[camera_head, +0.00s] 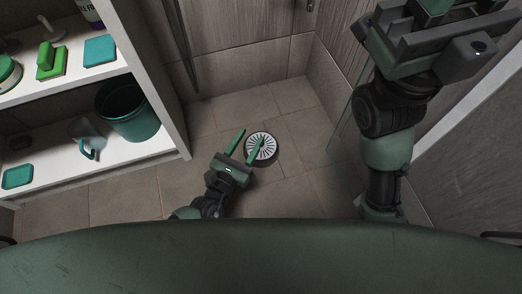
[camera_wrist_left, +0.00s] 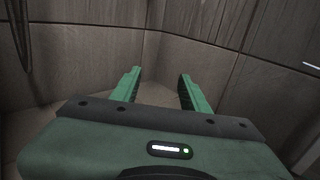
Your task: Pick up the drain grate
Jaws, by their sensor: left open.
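The drain grate (camera_head: 267,150) is a round, pale slotted disc with a dark rim, set in the tiled floor in the middle of the head view. My left gripper (camera_head: 250,136) is open, with nothing between its green fingers. Its right finger overlaps the grate in the head view, and its left finger lies over bare tile to the left. I cannot tell how high the fingers are above the floor. In the left wrist view the open fingers (camera_wrist_left: 160,90) point towards a wall corner, and the grate does not show there. My right gripper (camera_head: 432,35) is at the top right, partly cut off.
Walls close in behind the grate. A glass panel edge shows at the right.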

